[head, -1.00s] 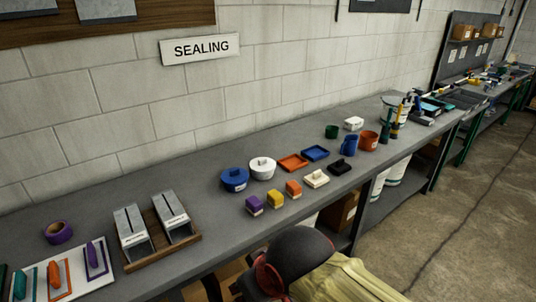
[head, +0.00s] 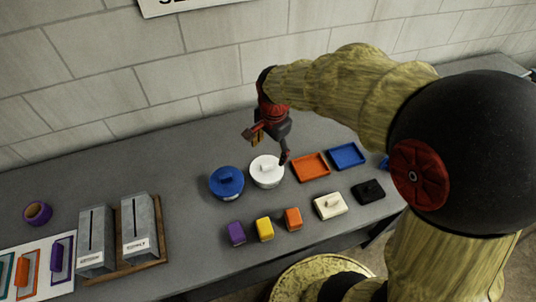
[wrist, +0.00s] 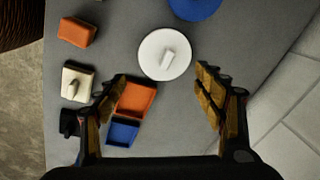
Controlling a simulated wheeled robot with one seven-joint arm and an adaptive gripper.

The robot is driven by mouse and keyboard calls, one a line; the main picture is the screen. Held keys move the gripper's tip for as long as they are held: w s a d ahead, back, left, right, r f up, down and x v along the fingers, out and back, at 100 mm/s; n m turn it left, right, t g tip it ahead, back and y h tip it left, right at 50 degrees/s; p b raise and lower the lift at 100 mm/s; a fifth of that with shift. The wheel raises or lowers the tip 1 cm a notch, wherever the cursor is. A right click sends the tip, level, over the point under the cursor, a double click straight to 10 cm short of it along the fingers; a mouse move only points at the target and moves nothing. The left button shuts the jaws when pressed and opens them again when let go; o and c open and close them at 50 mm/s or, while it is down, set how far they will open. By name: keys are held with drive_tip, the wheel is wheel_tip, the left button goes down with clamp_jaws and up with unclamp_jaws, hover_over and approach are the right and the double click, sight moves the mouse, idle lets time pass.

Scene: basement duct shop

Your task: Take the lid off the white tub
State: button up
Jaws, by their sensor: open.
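The white tub (head: 264,182) stands on the grey bench, just right of a blue tub. Its round white lid (head: 266,166) is on top and has a raised bar handle. In the wrist view the white lid (wrist: 163,56) lies beyond my fingertips, between their lines, with its handle (wrist: 168,58) in the middle. My gripper (head: 268,146) is above and behind the white tub, apart from it. In the wrist view my gripper (wrist: 163,82) is open, with nothing between its fingers.
The blue lidded tub (head: 227,182) is close on the left. Orange (head: 310,167) and blue (head: 346,156) trays lie to the right. The wall is behind.

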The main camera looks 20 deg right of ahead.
sight(267, 164)
drive_tip(key=o, duration=0.4)
drive_tip(key=w+f+m+p, duration=0.1)
drive_tip(key=f+m, duration=0.1)
drive_tip(key=w+f+m+g+p, duration=0.1)
drive_tip(key=w+f+m+p, duration=0.1)
drive_tip(key=shift+w+a+f, duration=0.15)
drive_tip(key=shift+w+f, duration=0.05)
drive_tip(key=shift+f, duration=0.2)
drive_tip(key=o, duration=0.3)
wheel_tip(267, 164, down, 4)
drive_tip(key=shift+w+r+m+g, duration=0.15)
drive_tip(key=shift+m+g, duration=0.15)
drive_tip(key=shift+m, duration=0.3)
drive_tip(key=shift+d+f, duration=0.2)
drive_tip(key=shift+f, duration=1.2)
drive_tip(key=shift+d+f, duration=0.15)
drive_tip(key=shift+f, duration=1.2)
